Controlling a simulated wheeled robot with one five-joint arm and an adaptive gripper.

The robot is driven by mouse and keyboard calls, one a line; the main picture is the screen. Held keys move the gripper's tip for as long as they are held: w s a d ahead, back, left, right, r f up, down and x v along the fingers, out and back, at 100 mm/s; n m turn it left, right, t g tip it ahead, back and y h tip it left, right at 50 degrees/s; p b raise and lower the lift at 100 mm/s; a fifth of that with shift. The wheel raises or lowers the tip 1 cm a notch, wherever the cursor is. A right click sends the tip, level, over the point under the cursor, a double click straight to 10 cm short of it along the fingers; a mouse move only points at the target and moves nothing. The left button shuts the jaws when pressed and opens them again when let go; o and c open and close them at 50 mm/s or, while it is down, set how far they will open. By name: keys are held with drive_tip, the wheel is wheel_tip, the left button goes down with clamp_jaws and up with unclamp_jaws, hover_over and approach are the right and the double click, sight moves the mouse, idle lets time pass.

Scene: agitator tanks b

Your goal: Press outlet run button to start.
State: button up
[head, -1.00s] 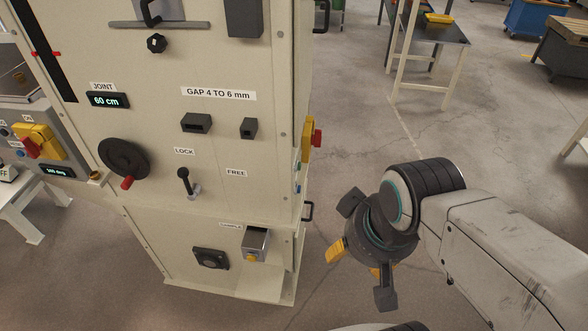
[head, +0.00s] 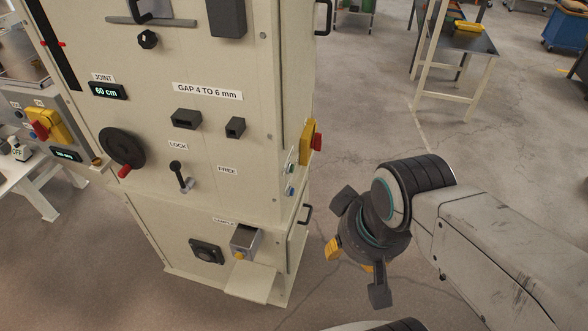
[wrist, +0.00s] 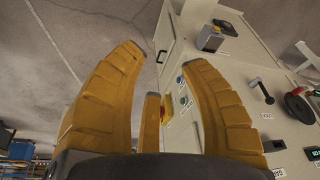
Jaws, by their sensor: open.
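The cream cabinet (head: 225,130) stands left of my arm in the head view. Its narrow right side carries a red switch on a yellow plate (head: 311,141) and small round buttons (head: 290,179) below it, seen at a steep angle. In the wrist view, small blue-green buttons (wrist: 181,79) show on that side between my fingers. Their labels are too small to read, so I cannot tell which is the outlet run button. My gripper (head: 351,259) is open and empty, right of the cabinet and apart from it. Its yellow fingers also fill the wrist view (wrist: 160,65).
The cabinet front has a black handwheel (head: 122,148), a lock lever (head: 180,175) and a sample box (head: 245,240) above a protruding ledge. A door handle (head: 305,216) sticks out at the cabinet's right. A bench (head: 460,50) stands behind.

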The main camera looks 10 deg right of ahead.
clamp_jaws()
drive_tip(key=c, duration=0.7)
unclamp_jaws()
